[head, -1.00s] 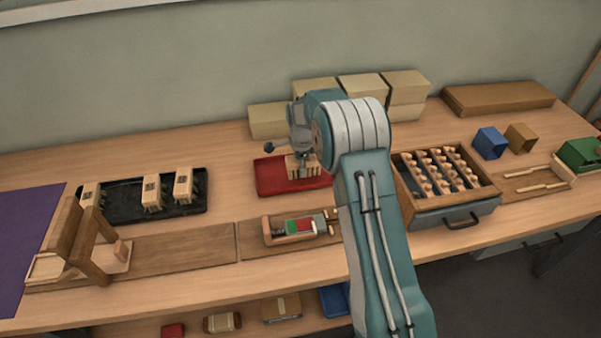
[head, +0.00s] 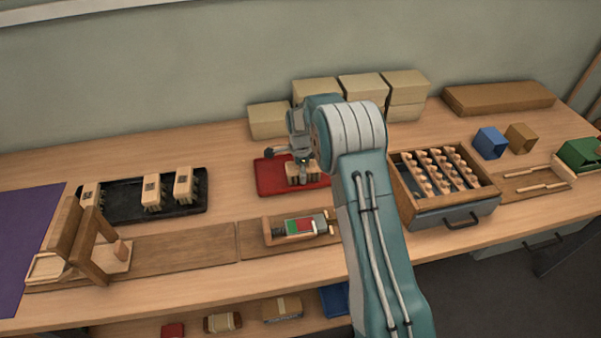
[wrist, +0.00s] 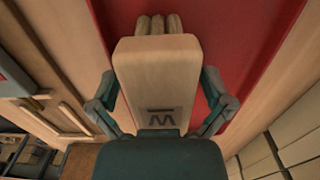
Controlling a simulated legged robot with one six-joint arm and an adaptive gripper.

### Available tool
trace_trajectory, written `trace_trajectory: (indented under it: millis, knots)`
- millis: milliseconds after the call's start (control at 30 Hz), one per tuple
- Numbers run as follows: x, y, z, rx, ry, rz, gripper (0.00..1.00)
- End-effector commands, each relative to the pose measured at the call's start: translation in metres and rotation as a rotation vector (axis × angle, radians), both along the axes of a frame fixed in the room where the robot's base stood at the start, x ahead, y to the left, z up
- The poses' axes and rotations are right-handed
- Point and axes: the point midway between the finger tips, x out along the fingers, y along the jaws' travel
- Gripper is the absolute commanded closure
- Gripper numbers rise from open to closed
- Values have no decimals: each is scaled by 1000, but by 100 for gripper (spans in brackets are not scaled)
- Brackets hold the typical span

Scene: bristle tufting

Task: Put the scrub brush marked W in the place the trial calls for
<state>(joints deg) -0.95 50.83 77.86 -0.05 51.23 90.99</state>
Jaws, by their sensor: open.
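The scrub brush marked W (wrist: 157,75) is a pale wooden block with a dark W under a bar, and rounded tufts show at its far end. In the head view the brush (head: 302,174) is on the red tray (head: 268,177), partly hidden by my gripper. My gripper (head: 302,163) is over the brush. In the wrist view my gripper (wrist: 160,106) is open, with one finger on each side of the block. Whether the fingers touch it I cannot tell.
A black tray (head: 128,212) at left holds several similar brushes. A wooden stand (head: 85,240) is left of a long board (head: 185,250). A fixture with green and red patches (head: 298,226) lies in front. A divided box (head: 445,180) is right of my arm; cream boxes (head: 362,88) stand behind.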

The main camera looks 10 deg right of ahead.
Motion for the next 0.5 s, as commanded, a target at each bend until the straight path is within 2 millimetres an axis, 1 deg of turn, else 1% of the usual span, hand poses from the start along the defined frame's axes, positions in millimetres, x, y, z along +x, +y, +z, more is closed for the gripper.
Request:
trace_trajectory:
  millis: [400,500]
  knots:
    - [1,0,83,0,-6,0,0]
    - [1,0,98,0,-4,0,0]
